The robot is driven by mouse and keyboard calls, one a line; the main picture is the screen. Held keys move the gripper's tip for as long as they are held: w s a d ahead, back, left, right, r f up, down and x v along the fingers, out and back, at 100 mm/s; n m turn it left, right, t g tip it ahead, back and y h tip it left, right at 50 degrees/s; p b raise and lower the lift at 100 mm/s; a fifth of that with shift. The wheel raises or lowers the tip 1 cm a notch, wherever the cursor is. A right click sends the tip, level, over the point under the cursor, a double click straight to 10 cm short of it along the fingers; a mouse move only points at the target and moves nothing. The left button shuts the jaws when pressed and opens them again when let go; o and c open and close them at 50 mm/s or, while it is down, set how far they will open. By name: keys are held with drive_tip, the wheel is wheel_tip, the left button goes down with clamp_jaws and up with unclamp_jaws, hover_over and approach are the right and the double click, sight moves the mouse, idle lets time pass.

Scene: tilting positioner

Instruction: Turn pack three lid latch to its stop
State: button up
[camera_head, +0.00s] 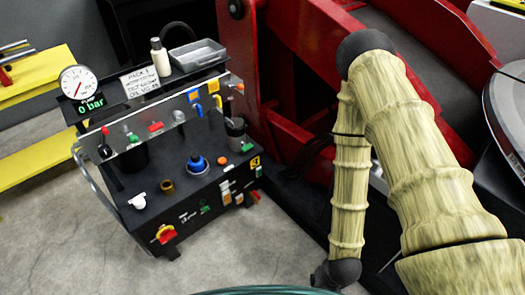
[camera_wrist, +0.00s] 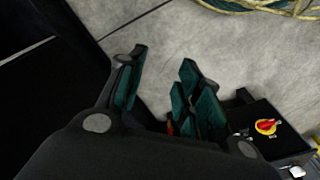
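The same red and yellow handle (camera_wrist: 266,127) shows at the lower right in the wrist view. I cannot tell which fitting is the pack three lid latch. My gripper (camera_wrist: 162,85) has teal-padded fingers, spread wide with bare floor between them. It is open and empty, to the left of the handle in the wrist view and apart from it.
A gauge (camera_head: 81,82) with a "0 bar" display, a bottle (camera_head: 160,57) and a grey tray (camera_head: 198,54) top the cart. A blue knob (camera_head: 197,164) stands on its deck. A red machine frame (camera_head: 300,50) rises behind.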

drive_tip(key=w+a+f+m+t+y+b, duration=0.1)
drive_tip(key=w+a+f+t+b, duration=0.2)
drive_tip(key=w, duration=0.4)
drive_tip(key=w+a+f+m+b, duration=0.1)
drive_tip(key=w+a+f+b, duration=0.2)
drive_tip(key=w+f+b, duration=0.25)
drive_tip(key=m+t+y+b, duration=0.3)
drive_tip(key=m+t+b, duration=0.95)
drive_tip(key=b, duration=1.45)
approach(248, 150)
drive_tip(key=w, duration=0.1)
drive_tip(key=shift+n+t, duration=0.25)
drive_tip(key=shift+t, duration=0.2)
drive_tip(key=b+x, duration=0.1)
drive_tip(key=x, duration=0.2)
drive_tip(key=b+x, duration=0.1)
drive_tip(key=x, duration=0.1)
drive_tip(key=f+b+x, duration=0.1)
drive_tip(key=x, duration=0.2)
drive_tip(key=shift+w+a, duration=0.3)
drive_tip(key=shift+b+x, duration=0.3)
drive_tip(key=shift+x, duration=0.6)
drive_tip(key=shift+r, duration=0.15)
drive_tip(key=shift+c, duration=0.4)
clamp_jaws()
